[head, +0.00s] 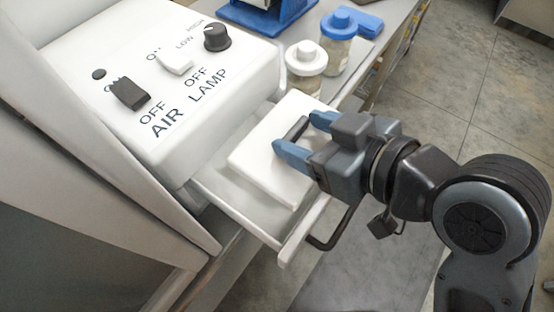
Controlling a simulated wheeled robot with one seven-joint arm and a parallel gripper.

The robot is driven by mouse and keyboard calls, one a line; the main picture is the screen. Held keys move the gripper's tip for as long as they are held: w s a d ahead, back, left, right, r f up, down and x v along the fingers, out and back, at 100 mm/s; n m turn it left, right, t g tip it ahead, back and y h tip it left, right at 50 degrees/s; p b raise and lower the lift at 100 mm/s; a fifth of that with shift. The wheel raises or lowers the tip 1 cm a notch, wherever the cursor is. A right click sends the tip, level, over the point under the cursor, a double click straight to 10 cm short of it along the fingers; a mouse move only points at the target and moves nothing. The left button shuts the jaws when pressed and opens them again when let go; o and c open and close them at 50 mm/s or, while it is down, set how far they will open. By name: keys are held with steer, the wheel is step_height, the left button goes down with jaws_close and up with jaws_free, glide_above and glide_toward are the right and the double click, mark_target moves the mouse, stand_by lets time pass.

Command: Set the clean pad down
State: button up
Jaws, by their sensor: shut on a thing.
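The clean pad (268,150) is a flat white slab with a dark handle (296,131) on its top. It is at the open white drawer (238,213) that juts from the front of the white cabinet. My gripper (294,136) comes in from the right, and its blue fingers are shut on the pad's dark handle. The pad overlaps the drawer in this view, with part of the drawer floor showing at its lower left. I cannot tell whether its underside touches the drawer. My fingers hide part of the handle and the pad's right side.
The cabinet's control panel (165,85) with switches and a knob is at upper left. A white-lidded jar (305,66) and a blue-lidded jar (337,45) stand on the bench behind the drawer. A blue object (366,27) lies beside them. Open floor (440,100) is at right.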

mark_target(280, 166)
steer(key=a, duration=0.1)
steer(key=a+f, duration=0.2)
steer(key=shift+s+a+f, duration=0.2)
steer(key=shift+s+a, duration=0.15)
steer(key=shift+a, duration=0.05)
steer(key=shift+f, duration=1.95)
steer(key=shift+f, duration=0.1)
